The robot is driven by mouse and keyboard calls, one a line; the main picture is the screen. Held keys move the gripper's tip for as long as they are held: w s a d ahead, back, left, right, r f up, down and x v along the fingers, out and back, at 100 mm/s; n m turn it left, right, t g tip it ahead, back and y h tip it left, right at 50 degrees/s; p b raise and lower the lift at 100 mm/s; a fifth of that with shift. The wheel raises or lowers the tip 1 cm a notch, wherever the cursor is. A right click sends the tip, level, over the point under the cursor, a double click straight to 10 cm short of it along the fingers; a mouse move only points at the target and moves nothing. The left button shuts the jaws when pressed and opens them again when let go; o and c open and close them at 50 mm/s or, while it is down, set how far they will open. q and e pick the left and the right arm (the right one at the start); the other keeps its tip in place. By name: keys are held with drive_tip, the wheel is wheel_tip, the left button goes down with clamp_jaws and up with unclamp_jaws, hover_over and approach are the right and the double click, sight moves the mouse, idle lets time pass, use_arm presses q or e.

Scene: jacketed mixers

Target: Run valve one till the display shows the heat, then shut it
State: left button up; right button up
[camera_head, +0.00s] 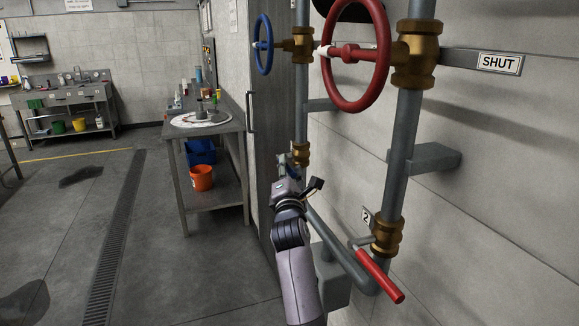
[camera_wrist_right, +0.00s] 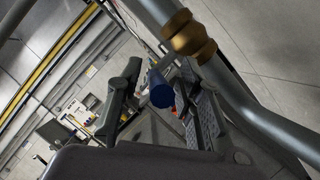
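My right gripper (camera_head: 300,184) is at the lower part of the left pipe, beside a small brass valve (camera_head: 300,154). This valve also shows in the right wrist view (camera_wrist_right: 188,34). In that view a blue handle end (camera_wrist_right: 161,91) lies between my right gripper's fingers (camera_wrist_right: 160,105), which stand apart with a gap on the left side. Contact with the handle cannot be told. A second brass valve (camera_head: 387,238) has a red lever (camera_head: 380,276) and a tag "2" (camera_head: 366,217). No tag "1" and no display can be seen. My left gripper is out of view.
Above are a blue handwheel (camera_head: 263,45) and a large red handwheel (camera_head: 356,52), with a "SHUT" sign (camera_head: 499,63) at right. A grey bracket (camera_head: 425,158) juts from the wall. A workbench (camera_head: 209,128) stands left, with open floor beyond.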

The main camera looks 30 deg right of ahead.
drive_tip(key=shift+s+a+r, duration=0.1)
drive_tip(key=shift+a, duration=0.05)
drive_tip(key=shift+c, duration=0.5)
clamp_jaws()
